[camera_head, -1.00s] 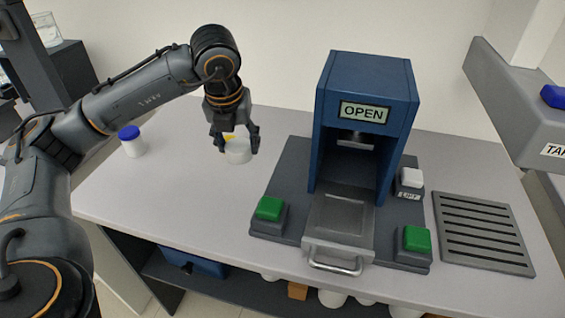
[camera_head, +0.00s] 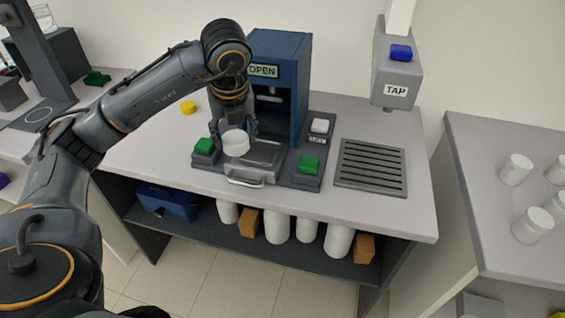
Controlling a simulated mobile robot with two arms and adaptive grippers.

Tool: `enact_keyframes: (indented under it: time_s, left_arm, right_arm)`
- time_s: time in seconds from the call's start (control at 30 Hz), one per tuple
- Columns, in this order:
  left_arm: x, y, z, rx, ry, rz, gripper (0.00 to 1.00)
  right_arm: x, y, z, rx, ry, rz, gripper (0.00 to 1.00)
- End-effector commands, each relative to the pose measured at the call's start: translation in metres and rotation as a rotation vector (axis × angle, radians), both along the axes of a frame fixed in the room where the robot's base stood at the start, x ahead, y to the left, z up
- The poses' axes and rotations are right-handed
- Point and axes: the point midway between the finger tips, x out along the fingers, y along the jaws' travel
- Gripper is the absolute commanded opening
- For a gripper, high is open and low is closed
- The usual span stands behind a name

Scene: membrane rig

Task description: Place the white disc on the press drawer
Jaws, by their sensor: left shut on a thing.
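My left gripper (camera_head: 237,137) is shut on the white disc (camera_head: 236,147), a thick pale round piece, and holds it in front of the blue press. The press drawer (camera_head: 268,154) is pulled out, with a metal handle (camera_head: 245,182) at its front. The disc overlaps the left part of the drawer in the picture; whether it touches the tray I cannot tell. The blue press (camera_head: 290,75) carries an OPEN sign, partly hidden by my arm. My right gripper is not in view.
Green buttons (camera_head: 204,146) (camera_head: 309,164) flank the drawer. A white button (camera_head: 320,125) is beside the press. A slotted grate (camera_head: 371,167) lies under the TAP unit (camera_head: 397,75). A yellow disc (camera_head: 188,107) lies behind my arm. White jars (camera_head: 515,169) stand on the right table.

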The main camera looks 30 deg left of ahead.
Motion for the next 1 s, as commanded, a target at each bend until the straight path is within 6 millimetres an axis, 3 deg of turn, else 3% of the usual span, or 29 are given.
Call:
enact_keyframes:
  time_s: [0.17, 0.4, 0.47, 0.7, 1.0]
  left_arm:
    - [0.019, 0.003, -0.009, -0.004, 0.003, 0.014, 0.33]
    - [0.073, 0.014, -0.032, -0.005, 0.005, 0.015, 0.33]
    - [0.086, 0.017, -0.035, -0.002, 0.005, 0.015, 0.33]
    - [0.122, 0.025, -0.079, -0.001, 0.005, 0.011, 0.33]
    - [0.138, 0.028, -0.101, 0.000, 0.004, 0.010, 0.33]
  right_arm:
    - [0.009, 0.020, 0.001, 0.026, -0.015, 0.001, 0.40]
    - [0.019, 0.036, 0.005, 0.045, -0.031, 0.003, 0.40]
    - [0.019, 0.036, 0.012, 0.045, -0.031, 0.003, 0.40]
    - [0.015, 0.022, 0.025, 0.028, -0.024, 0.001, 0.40]
    - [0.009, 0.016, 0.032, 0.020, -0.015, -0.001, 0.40]
